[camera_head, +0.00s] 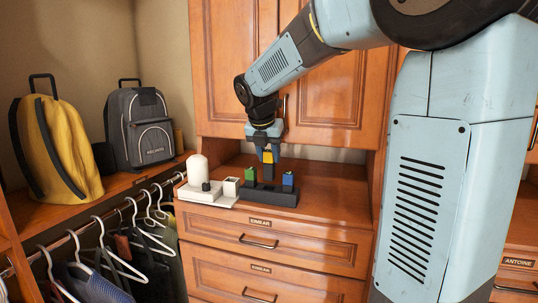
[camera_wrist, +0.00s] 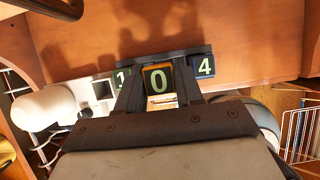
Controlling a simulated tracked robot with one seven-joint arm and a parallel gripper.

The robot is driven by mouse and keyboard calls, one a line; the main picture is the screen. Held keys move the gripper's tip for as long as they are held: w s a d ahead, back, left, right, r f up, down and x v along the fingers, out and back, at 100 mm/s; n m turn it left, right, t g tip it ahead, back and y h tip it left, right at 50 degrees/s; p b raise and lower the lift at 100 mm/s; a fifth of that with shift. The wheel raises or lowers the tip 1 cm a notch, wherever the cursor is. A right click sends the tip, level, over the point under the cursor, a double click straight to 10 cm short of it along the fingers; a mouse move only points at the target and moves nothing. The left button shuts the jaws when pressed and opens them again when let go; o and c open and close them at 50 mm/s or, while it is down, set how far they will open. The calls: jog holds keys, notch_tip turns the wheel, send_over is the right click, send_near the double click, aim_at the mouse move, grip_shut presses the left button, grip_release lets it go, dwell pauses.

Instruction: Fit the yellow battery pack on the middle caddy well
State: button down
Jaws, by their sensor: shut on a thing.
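The yellow battery pack (camera_head: 267,157) is between the fingers of my gripper (camera_head: 267,161), above the middle of the dark caddy (camera_head: 268,196) on the wooden counter. A green pack (camera_head: 250,174) stands at the caddy's left end and a blue pack (camera_head: 288,179) at its right end. In the wrist view the yellow pack (camera_wrist: 159,80) shows a "0" on its dark top, between the two fingers of my gripper (camera_wrist: 160,97). The caddy (camera_wrist: 166,57) runs behind it, with tops marked "1" and "4" on either side. The middle well and the pack's lower end are hidden, so I cannot tell whether they touch.
Counter to the right of the caddy (camera_head: 335,204) is clear. Cabinet doors (camera_head: 335,90) rise behind; backpacks and hangers are at left.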

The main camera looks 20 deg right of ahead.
aim_at(268, 165)
jog(key=shift+f, duration=2.85)
dwell(1.3)
jog(key=c, duration=0.6)
grip_release()
jog(key=shift+c, duration=0.2)
jog(key=shift+r, duration=0.1)
jog(key=v, duration=1.3)
jog(key=shift+s+r, duration=0.2)
jog(key=shift+a, duration=0.1)
